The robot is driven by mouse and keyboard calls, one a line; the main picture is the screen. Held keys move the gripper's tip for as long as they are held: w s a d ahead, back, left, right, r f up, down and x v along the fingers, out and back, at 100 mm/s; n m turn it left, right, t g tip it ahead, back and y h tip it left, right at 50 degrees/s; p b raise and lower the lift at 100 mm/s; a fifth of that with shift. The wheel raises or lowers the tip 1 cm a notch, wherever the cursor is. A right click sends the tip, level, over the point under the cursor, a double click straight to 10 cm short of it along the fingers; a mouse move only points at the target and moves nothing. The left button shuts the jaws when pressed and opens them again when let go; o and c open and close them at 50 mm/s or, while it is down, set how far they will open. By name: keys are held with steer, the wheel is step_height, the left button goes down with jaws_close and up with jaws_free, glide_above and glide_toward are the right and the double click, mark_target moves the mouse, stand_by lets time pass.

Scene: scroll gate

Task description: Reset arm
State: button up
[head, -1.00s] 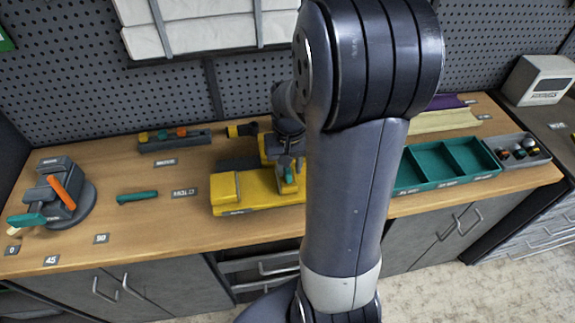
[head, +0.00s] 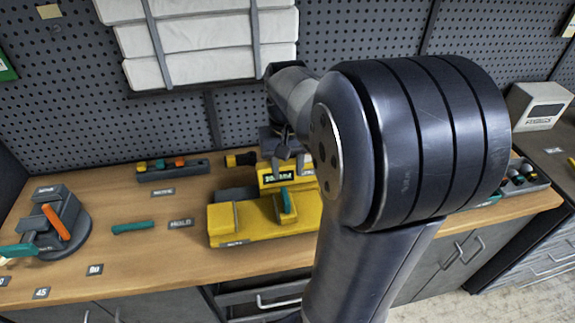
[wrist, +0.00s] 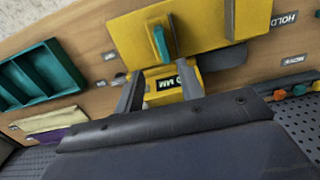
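My gripper (wrist: 162,92) shows in the wrist view with its two grey fingers apart and nothing between them. In the head view my arm covers much of the right side, and the gripper hangs above the back of the yellow machine (head: 262,229). The machine has an upright teal lever (head: 285,199) and a small lit display (head: 278,177). In the wrist view the machine (wrist: 200,25), its lever (wrist: 160,43) and the display (wrist: 167,83) appear upside down, the display just beyond the fingers.
A grey vise-like device (head: 60,222) with an orange handle stands at the left. A teal handle (head: 133,227) lies on the wooden bench. A grey tray (head: 172,172) sits at the back. Teal bins (wrist: 40,75) show in the wrist view. White packs (head: 200,45) hang on the pegboard.

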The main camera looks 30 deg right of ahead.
mark_target(283, 196)
steer(key=shift+r, duration=0.3)
steer(key=shift+f, duration=0.15)
steer(key=f, duration=0.7)
steer(key=a+f+p, duration=0.1)
steer(key=f, duration=0.2)
steer(key=shift+w+f, duration=0.2)
steer(key=shift+f, duration=0.1)
steer(key=shift+w+a, duration=0.15)
steer(key=shift+a, duration=0.25)
